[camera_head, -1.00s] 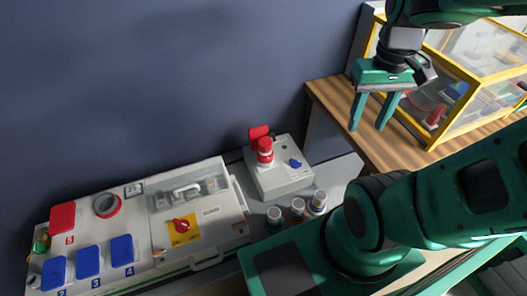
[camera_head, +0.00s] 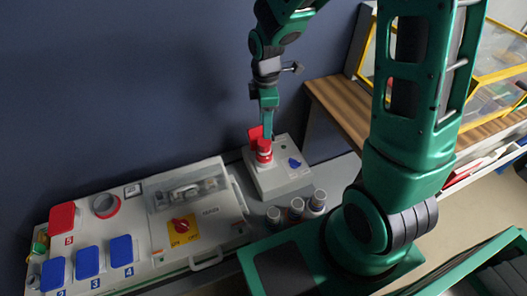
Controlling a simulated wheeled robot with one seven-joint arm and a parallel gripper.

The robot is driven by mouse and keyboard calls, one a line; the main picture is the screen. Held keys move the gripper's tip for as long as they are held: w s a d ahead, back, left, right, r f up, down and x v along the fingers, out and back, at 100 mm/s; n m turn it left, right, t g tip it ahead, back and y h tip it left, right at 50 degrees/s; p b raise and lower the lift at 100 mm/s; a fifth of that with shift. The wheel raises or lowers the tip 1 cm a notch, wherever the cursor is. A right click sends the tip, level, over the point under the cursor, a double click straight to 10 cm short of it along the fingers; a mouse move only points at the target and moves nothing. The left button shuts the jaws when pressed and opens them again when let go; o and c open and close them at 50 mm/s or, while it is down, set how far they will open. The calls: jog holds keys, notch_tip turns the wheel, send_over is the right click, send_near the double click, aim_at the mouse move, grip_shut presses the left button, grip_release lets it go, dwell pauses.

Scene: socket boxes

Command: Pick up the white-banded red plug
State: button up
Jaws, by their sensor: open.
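The red plug with a white band (camera_head: 264,150) stands upright in the small grey box near the wall. A red flap (camera_head: 255,133) stands raised just behind it. My gripper (camera_head: 267,136) points down right above the plug, with its green fingers at the plug's top. I see the fingers nearly edge-on, one behind the other, and they are open. I cannot tell whether they touch the plug or stand around its top.
The small grey box (camera_head: 285,179) also has a blue cover. Several grey-capped cylinders (camera_head: 296,206) stand in front of it. A large socket box (camera_head: 210,222) lies to the left. A wooden shelf (camera_head: 345,108) with a yellow-framed clear case (camera_head: 485,105) is at right.

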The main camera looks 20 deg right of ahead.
aim_at(263, 142)
notch_tip(263, 142, down, 5)
jog(key=shift+f, duration=0.1)
jog(key=shift+w+a+f, duration=0.1)
jog(key=shift+f, duration=1.2)
jog(key=shift+w+a+f, duration=0.1)
jog(key=shift+f, duration=1.2)
jog(key=c, duration=0.9)
